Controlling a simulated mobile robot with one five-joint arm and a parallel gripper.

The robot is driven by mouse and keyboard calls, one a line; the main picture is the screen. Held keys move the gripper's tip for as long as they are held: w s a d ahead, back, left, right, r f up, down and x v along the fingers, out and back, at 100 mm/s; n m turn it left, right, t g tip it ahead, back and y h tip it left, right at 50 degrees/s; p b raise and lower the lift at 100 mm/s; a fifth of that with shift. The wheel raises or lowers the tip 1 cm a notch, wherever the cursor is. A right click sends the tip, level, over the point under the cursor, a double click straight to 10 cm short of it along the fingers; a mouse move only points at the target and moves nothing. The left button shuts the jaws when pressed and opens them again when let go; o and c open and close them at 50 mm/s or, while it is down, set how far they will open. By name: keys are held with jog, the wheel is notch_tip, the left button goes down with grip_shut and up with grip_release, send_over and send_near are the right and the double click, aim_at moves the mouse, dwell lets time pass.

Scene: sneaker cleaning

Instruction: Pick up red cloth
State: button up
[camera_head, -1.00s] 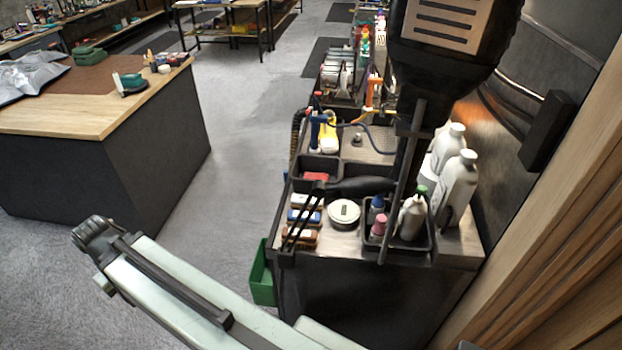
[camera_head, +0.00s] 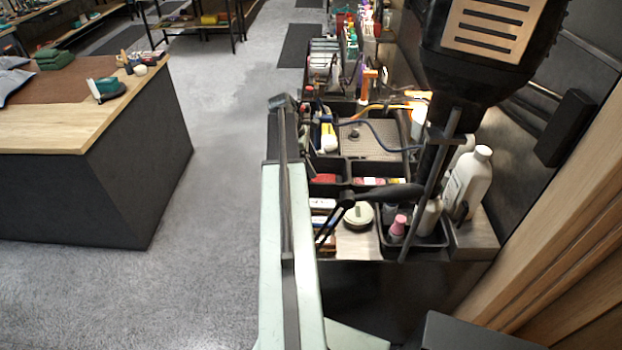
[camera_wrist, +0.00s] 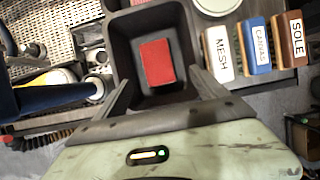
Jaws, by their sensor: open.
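The red cloth (camera_wrist: 157,62) lies folded flat at the bottom of a small black bin (camera_wrist: 118,50) in the wrist view. In the head view the cloth (camera_head: 322,179) shows partly in the bin, left of my black arm parts. My gripper (camera_wrist: 160,78) is open and empty, its two dark fingers spread at the near side of the bin, one on each side of the cloth. They appear apart from the cloth; their height above it is hard to tell. In the head view I cannot make out the fingers.
Brushes labelled MESH (camera_wrist: 218,54), CANVAS (camera_wrist: 254,46) and SOLE (camera_wrist: 290,40) lie right of the bin. A round white tin (camera_head: 358,215) and bottles (camera_head: 466,182) stand nearby. A blue-handled tool (camera_wrist: 50,97) is close on the left. A wooden-topped table (camera_head: 60,118) stands left, across open floor.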

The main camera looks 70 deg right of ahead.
aim_at(321, 179)
jog(key=shift+b+x, duration=1.7)
jog(key=shift+x, duration=0.65)
jog(key=b+x, duration=0.5)
jog(key=shift+w+d+f, duration=0.15)
jog(key=shift+d+f, duration=0.1)
jog(key=shift+r, duration=0.2)
jog(key=c, duration=1.4)
